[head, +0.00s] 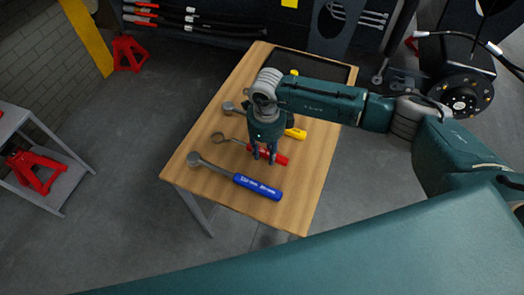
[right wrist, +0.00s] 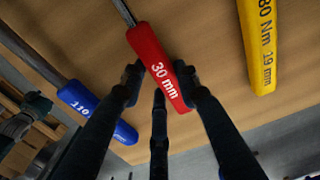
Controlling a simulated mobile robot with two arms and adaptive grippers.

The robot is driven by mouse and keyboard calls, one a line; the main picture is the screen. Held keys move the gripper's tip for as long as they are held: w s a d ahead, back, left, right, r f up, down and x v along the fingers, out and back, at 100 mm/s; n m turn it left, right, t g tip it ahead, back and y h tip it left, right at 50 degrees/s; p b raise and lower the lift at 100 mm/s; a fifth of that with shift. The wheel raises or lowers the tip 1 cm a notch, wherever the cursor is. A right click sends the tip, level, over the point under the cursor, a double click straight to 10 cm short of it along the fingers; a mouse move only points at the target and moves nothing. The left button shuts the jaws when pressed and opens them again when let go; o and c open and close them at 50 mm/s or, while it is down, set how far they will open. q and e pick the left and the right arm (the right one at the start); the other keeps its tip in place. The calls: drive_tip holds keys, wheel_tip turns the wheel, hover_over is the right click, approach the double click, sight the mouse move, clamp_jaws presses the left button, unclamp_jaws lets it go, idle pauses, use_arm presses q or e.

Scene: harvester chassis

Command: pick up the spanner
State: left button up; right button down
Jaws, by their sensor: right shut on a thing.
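The spanner (head: 278,158) has a red handle and a grey shaft with a ring-shaped head that points left in the head view. In the right wrist view its red handle (right wrist: 157,68) reads "30 mm". My right gripper (head: 265,157) points down over the table and is shut on the red handle. In the right wrist view its dark fingers (right wrist: 158,82) sit on both sides of the handle. I cannot tell whether the spanner is touching the table or slightly above it. My left gripper is not in view.
A wooden table (head: 205,125) bears a blue-handled wrench (head: 257,187) in front of the spanner and a yellow-handled wrench (head: 296,133) behind it, partly hidden by my right arm. A dark tray (head: 330,70) lies at the table's far end. Red stands (head: 128,52) are off to the left.

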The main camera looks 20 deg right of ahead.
drive_tip(key=shift+r, duration=0.1)
drive_tip(key=shift+r, duration=0.45)
wheel_tip(320, 180, up, 19)
drive_tip(key=b, duration=0.4)
drive_tip(key=c, duration=2.2)
unclamp_jaws()
clamp_jaws()
